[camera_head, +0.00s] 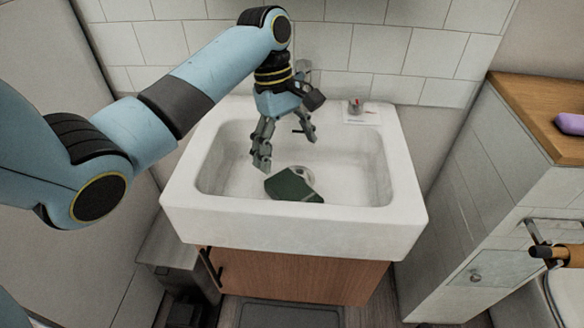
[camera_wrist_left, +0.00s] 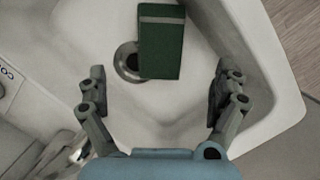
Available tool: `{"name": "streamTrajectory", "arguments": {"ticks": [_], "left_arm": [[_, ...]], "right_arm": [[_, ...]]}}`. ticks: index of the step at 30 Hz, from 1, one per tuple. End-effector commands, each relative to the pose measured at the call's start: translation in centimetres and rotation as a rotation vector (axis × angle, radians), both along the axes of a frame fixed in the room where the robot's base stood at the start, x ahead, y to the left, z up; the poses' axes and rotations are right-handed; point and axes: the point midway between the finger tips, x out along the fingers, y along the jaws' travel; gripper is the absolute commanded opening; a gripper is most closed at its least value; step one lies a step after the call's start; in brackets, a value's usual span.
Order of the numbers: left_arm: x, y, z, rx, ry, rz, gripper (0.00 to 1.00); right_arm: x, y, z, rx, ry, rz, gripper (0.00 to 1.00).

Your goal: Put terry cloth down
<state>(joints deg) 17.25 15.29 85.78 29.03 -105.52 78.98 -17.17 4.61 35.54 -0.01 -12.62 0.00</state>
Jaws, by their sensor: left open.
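A dark green folded terry cloth (camera_head: 291,186) lies in the white sink basin, next to the drain and partly over it. It also shows in the left wrist view (camera_wrist_left: 161,45) as a green rectangle with a pale stripe, beyond my fingertips. My left gripper (camera_head: 287,150) is above the basin, pointing down, with its fingers spread and nothing between them. In the left wrist view my left gripper (camera_wrist_left: 158,92) has its two fingers wide apart, and the cloth is not touching either. My right gripper is not in view.
The white sink (camera_head: 290,232) has raised rims around the basin. A small metal item (camera_head: 355,106) stands on its back right corner beside a white card. A wooden counter (camera_head: 530,105) with a purple object (camera_head: 570,123) is at the right. Tiled wall stands behind.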

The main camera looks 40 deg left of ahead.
Motion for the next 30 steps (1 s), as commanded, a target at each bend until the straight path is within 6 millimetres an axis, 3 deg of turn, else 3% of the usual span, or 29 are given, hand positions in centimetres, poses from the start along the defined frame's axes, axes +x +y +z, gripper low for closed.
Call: {"name": "streamTrajectory", "arguments": {"ticks": [3, 8, 30], "left_arm": [[0.1, 0.5, 2.0, 0.001, -0.001, 0.0, 0.98], [0.2, 0.7, 3.1, -0.001, 0.0, 0.0, 0.98], [0.2, 0.8, 3.2, -0.001, 0.001, 0.001, 0.98]], "right_arm": [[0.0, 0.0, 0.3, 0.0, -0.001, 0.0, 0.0], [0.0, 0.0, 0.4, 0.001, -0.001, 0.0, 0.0], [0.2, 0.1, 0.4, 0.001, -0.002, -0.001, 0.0]]}}
